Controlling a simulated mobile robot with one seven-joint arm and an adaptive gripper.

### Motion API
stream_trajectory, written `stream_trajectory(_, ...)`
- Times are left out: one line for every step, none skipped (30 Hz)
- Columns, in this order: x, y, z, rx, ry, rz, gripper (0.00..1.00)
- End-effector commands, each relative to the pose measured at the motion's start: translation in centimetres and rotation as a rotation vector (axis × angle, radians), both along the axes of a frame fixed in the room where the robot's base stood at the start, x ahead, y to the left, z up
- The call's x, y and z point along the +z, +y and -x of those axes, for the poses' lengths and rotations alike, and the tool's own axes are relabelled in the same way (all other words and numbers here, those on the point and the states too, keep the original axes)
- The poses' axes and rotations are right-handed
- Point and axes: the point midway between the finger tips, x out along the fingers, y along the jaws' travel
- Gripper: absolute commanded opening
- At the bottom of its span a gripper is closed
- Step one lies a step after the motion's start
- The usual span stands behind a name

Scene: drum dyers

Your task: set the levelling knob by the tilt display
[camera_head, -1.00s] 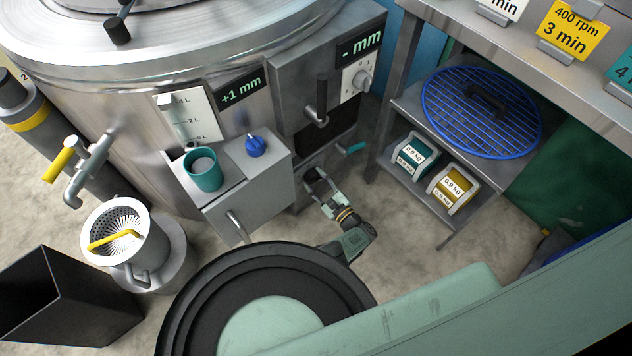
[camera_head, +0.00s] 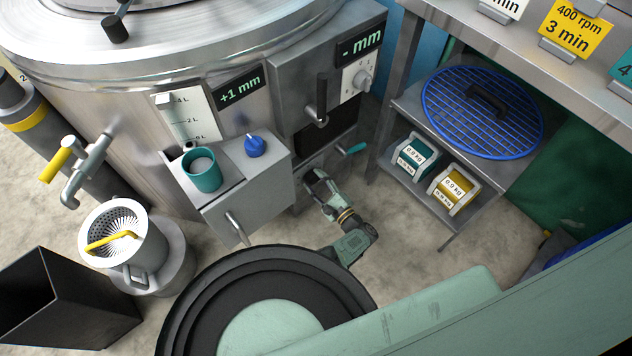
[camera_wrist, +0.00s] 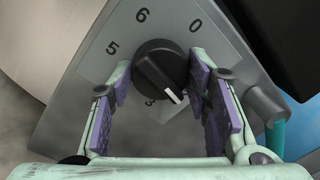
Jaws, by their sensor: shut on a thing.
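The levelling knob (camera_wrist: 160,68) is black with a white pointer and sits on a grey dial plate (camera_wrist: 95,75) in the wrist view. The pointer aims down and right; 5, 6, 0 and part of a 3 show, and other marks are hidden by my fingers. My gripper (camera_wrist: 163,80) is shut on the knob, with a purple-padded finger at each side. In the head view my gripper (camera_head: 312,178) is low at the front of the machine, and the knob is hidden there. One display (camera_head: 239,87) reads +1 mm; another display (camera_head: 360,44) reads - mm.
A grey box (camera_head: 245,190) bears a teal cup (camera_head: 203,175) and a blue knob (camera_head: 254,146), left of my gripper. A teal-tipped lever (camera_head: 352,149) is close on its right. A shelf (camera_head: 480,205) with two weights stands farther right.

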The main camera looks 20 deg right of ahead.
Motion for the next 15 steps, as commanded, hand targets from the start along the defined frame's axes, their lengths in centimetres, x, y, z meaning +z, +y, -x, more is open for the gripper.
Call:
stream_trajectory(-0.05, 0.06, 0.02, 0.002, 0.002, 0.0, 0.16)
stream_trajectory(-0.05, 0.06, 0.02, 0.002, 0.002, 0.0, 0.45)
stream_trajectory(-0.06, 0.05, 0.01, 0.002, 0.002, 0.0, 0.47)
stream_trajectory(-0.05, 0.04, 0.01, 0.002, 0.002, 0.0, 0.49)
stream_trajectory(-0.05, 0.04, 0.01, 0.001, 0.001, -0.001, 0.52)
stream_trajectory(-0.05, 0.04, 0.01, 0.001, 0.001, -0.001, 0.54)
stream_trajectory(-0.05, 0.04, 0.01, 0.001, 0.001, -0.001, 0.56)
stream_trajectory(-0.04, 0.03, 0.01, 0.001, 0.001, -0.001, 0.58)
stream_trajectory(-0.04, 0.03, 0.01, 0.001, 0.001, -0.001, 0.61)
stream_trajectory(-0.03, 0.02, 0.01, 0.001, 0.001, -0.001, 0.63)
stream_trajectory(-0.03, 0.02, 0.01, 0.001, 0.001, -0.001, 0.65)
stream_trajectory(-0.03, 0.02, 0.0, 0.001, 0.001, -0.001, 0.65)
stream_trajectory(-0.03, 0.02, 0.0, 0.001, 0.001, -0.001, 0.65)
stream_trajectory(-0.03, 0.02, 0.0, 0.001, 0.001, -0.001, 0.65)
stream_trajectory(-0.02, 0.01, 0.0, 0.0, 0.0, -0.001, 0.65)
